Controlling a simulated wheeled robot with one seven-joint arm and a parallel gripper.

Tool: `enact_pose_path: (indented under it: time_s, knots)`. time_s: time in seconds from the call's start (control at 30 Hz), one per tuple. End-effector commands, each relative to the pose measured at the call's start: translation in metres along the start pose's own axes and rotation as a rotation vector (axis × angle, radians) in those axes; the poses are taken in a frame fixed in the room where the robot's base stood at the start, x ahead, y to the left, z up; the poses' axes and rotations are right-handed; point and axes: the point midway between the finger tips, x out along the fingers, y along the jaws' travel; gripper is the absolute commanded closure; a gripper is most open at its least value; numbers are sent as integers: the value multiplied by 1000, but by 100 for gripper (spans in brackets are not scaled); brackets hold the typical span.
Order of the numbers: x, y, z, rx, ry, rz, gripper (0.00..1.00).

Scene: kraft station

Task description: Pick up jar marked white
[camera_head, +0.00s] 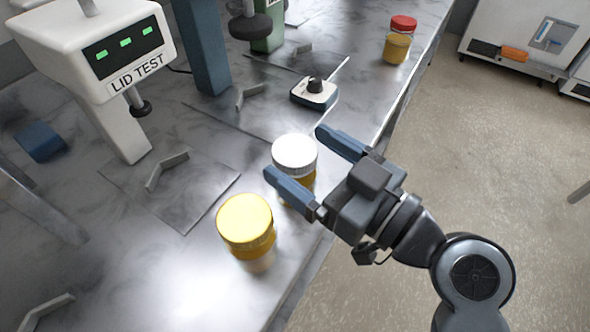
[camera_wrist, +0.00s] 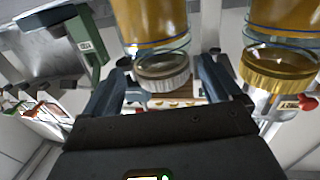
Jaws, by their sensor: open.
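The white-lidded jar (camera_head: 294,155) stands upright on the grey bench near its edge, with amber contents below the lid. My gripper (camera_head: 297,156) is open, its two blue-grey fingers on either side of this jar in the head view. The near finger hides part of the jar's body. In the wrist view, which looks upside down, the white-lidded jar (camera_wrist: 161,70) appears between the finger ends. I cannot tell whether either finger touches it.
A yellow-lidded jar (camera_head: 247,226) stands close by, nearer the camera. A red-lidded jar (camera_head: 398,41) is at the far end of the bench. A dial box (camera_head: 314,92) sits behind the white-lidded jar, and a lid test machine (camera_head: 98,50) stands at left.

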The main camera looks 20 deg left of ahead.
Motion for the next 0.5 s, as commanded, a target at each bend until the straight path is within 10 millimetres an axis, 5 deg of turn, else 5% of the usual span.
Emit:
enact_pose_path:
  time_s: [0.23,0.5]
  knots:
    - [35,-4,2,1,0,-2,8]
    - [41,-3,4,1,-1,0,8]
